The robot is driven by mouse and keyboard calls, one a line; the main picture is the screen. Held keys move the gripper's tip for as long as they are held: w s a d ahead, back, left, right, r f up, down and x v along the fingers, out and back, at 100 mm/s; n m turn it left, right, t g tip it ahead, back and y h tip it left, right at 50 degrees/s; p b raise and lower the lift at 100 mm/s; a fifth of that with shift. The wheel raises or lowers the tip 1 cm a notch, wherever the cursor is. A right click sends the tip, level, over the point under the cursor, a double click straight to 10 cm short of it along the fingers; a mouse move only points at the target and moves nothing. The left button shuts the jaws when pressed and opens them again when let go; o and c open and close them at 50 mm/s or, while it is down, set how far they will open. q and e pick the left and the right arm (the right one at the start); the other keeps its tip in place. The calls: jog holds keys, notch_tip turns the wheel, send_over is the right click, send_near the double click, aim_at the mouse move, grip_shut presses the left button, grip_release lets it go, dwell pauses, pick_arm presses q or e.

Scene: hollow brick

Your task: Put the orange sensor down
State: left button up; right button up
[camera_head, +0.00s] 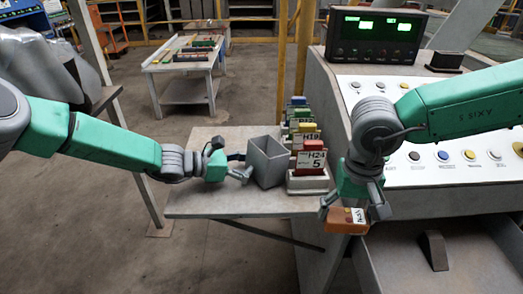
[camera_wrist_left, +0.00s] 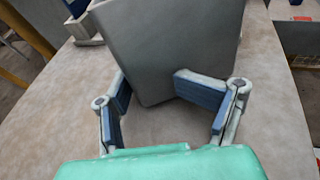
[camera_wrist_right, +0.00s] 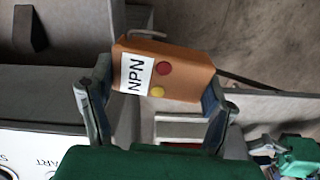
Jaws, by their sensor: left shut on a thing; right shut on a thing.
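The orange sensor (camera_head: 340,226) is a small box held below my right arm, in front of the console and above the lower bay. In the right wrist view the orange sensor (camera_wrist_right: 190,66) shows a white NPN label, a red dot and a yellow dot. My right gripper (camera_head: 352,206) is shut on it, one finger at each end. My left gripper (camera_head: 243,170) is at the side of a hollow grey box (camera_head: 268,160) on the side table. In the left wrist view its fingers are at the lower part of the grey box (camera_wrist_left: 170,45), shut on it.
A row of coloured cards in a rack (camera_head: 308,182), the front one marked H24 5, stands right of the grey box. The console (camera_head: 445,110) with buttons rises at the right. The left part of the side table (camera_head: 205,205) is clear.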

jog(key=w+a+r+m, duration=0.3)
jog(key=w+a+r, duration=0.7)
jog(key=a+r, duration=0.4)
jog(key=r+n, duration=0.2)
send_over(266, 161)
jog(key=w, duration=0.2)
jog(key=r+n, duration=0.1)
jog(key=n, duration=0.2)
notch_tip(266, 161, down, 9)
jog(key=shift+w+r, duration=0.15)
jog(key=shift+w, duration=0.05)
jog(key=shift+a, duration=0.1)
jog(key=shift+f, duration=0.6)
jog(key=o, duration=1.6)
jog(key=shift+r, duration=0.15)
